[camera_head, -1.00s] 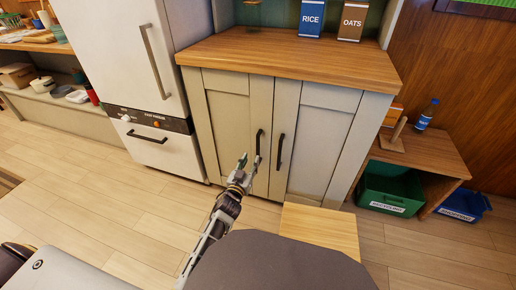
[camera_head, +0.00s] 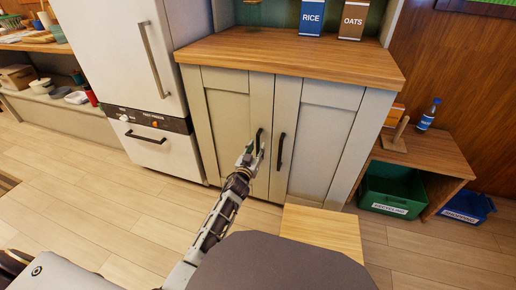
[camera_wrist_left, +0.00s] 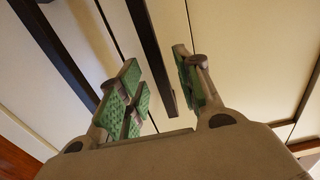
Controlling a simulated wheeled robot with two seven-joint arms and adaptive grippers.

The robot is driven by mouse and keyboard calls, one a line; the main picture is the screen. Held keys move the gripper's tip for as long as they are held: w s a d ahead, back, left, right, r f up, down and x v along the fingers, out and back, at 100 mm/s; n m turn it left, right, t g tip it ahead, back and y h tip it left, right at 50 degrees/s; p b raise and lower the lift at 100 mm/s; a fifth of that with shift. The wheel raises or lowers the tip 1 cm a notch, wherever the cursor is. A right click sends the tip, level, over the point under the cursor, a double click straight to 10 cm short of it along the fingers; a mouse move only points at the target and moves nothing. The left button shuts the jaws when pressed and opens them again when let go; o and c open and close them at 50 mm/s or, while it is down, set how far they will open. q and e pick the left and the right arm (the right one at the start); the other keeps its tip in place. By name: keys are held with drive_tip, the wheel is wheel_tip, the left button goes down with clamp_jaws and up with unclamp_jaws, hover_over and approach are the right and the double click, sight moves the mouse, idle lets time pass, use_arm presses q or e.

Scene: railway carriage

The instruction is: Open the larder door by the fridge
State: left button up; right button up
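The larder (camera_head: 225,105) is a pale cupboard with two panelled doors beside the white fridge (camera_head: 115,45). Both doors look shut. The door nearer the fridge has a black vertical handle (camera_head: 259,141); the other door has a matching handle (camera_head: 281,151). My left gripper (camera_head: 249,156) is at the lower part of the fridge-side handle. In the left wrist view its green-padded fingers (camera_wrist_left: 162,82) are open, with a dark handle bar (camera_wrist_left: 152,55) running between them; I cannot tell if they touch it. My right gripper is out of view.
A wooden worktop (camera_head: 290,58) tops the larder, with rice (camera_head: 312,16) and oats (camera_head: 353,20) boxes. A light wooden block (camera_head: 322,232) stands in front of the right door. A low shelf with a green bin (camera_head: 392,190) is at right. Floor before the fridge is clear.

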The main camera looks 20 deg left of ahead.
use_arm(q)
drive_tip(key=shift+w+b, duration=0.35)
drive_tip(key=shift+w, duration=0.85)
clamp_jaws()
